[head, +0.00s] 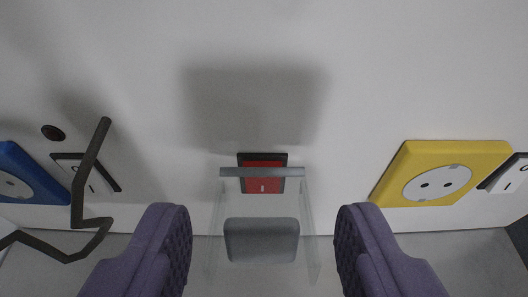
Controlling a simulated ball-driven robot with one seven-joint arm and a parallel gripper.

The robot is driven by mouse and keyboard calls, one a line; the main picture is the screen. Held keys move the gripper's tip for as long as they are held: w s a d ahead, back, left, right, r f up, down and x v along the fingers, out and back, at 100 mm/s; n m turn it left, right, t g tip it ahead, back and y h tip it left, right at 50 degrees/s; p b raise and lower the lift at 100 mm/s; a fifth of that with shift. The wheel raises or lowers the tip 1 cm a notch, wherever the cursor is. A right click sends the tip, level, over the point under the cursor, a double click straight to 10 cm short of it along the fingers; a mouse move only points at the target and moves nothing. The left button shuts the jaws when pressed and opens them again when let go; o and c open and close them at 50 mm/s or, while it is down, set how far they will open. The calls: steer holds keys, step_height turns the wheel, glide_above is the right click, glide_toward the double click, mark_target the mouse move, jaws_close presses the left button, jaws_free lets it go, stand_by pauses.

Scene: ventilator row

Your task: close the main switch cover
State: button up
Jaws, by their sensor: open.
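The main switch is a red rocker (263,184) in a black frame on the pale panel, at the middle of the head view. A clear cover (310,230) with a grey hinge bar (262,172) across the switch stands out from the panel towards me, so it appears open. A grey rounded tab (261,240) shows at its near end. My gripper (263,215) is open, with one purple padded finger on each side of the cover. Gaps show between the fingers and the cover, and nothing is held. The cover's exact tilt is hard to judge.
At left, a bent dark rod (89,170) sticks out in front of a rocker switch (100,185), beside a blue socket (25,180). At right are a yellow socket (440,180) and another switch (508,180). The panel above the main switch is bare, with a shadow on it.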

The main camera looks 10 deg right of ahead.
mark_target(262, 207)
steer(key=shift+x, duration=1.3)
steer(key=shift+c, duration=0.4)
